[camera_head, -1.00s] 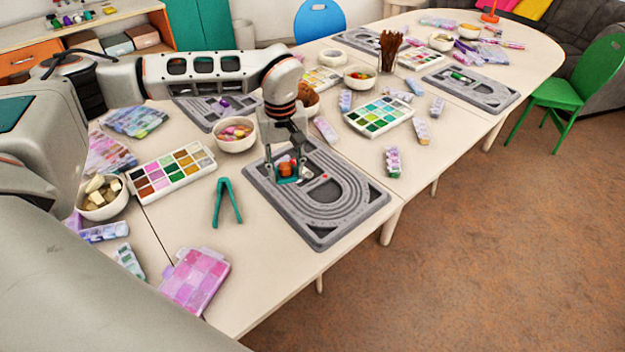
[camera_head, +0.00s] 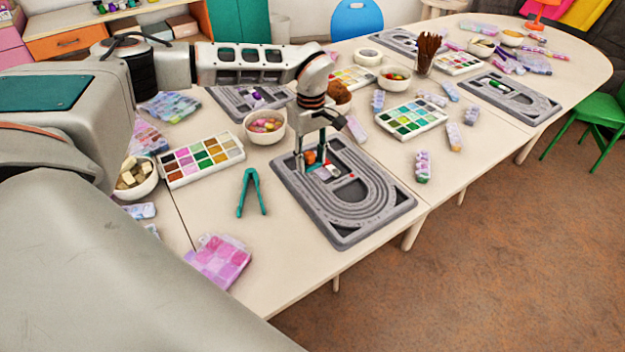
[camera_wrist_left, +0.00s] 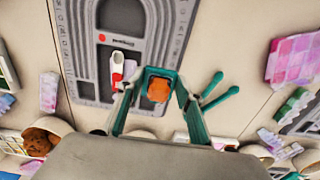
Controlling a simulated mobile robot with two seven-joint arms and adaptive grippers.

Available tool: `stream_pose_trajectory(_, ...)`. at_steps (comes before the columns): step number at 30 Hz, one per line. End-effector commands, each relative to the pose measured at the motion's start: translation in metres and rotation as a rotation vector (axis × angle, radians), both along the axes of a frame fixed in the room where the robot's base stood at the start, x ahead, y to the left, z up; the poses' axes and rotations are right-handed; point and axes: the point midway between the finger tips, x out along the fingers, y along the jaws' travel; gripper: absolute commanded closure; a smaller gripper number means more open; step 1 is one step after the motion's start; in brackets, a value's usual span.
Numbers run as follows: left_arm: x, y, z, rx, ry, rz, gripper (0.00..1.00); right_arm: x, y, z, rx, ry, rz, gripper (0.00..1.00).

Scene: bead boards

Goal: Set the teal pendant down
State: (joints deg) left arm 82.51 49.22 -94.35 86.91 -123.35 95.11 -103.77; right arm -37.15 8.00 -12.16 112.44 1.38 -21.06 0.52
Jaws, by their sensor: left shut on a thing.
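The orange block (camera_head: 310,157) also shows between the fingers in the head view. The fingers hide most of the pendant, and I cannot tell whether it touches the board. The board (camera_wrist_left: 75,70) lies beneath in the wrist view. My right gripper is not in view.
A small red and white piece (camera_wrist_left: 118,72) lies on the board beside the gripper. A bowl of beads (camera_head: 265,138) and a paint-like bead tray (camera_head: 202,180) stand nearby. Bare table shows in front of the tweezers.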

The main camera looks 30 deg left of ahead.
Motion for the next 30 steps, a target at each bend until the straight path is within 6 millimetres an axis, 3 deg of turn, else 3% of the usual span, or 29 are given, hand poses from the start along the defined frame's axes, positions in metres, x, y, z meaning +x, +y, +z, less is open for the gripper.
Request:
stream_pose_trajectory(3,0.000,0.000,-0.024,0.000,0.002,-0.001,0.85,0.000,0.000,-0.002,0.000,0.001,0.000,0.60)
stream_pose_trajectory(13,0.000,0.000,-0.049,0.000,0.000,-0.001,0.85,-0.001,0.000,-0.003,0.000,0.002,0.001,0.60)
stream_pose_trajectory(19,0.000,0.000,-0.078,-0.001,0.001,0.000,0.85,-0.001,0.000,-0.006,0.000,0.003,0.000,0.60)
stream_pose_trajectory(30,0.000,0.000,-0.084,0.001,-0.001,-0.001,0.85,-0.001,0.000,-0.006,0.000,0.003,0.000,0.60)
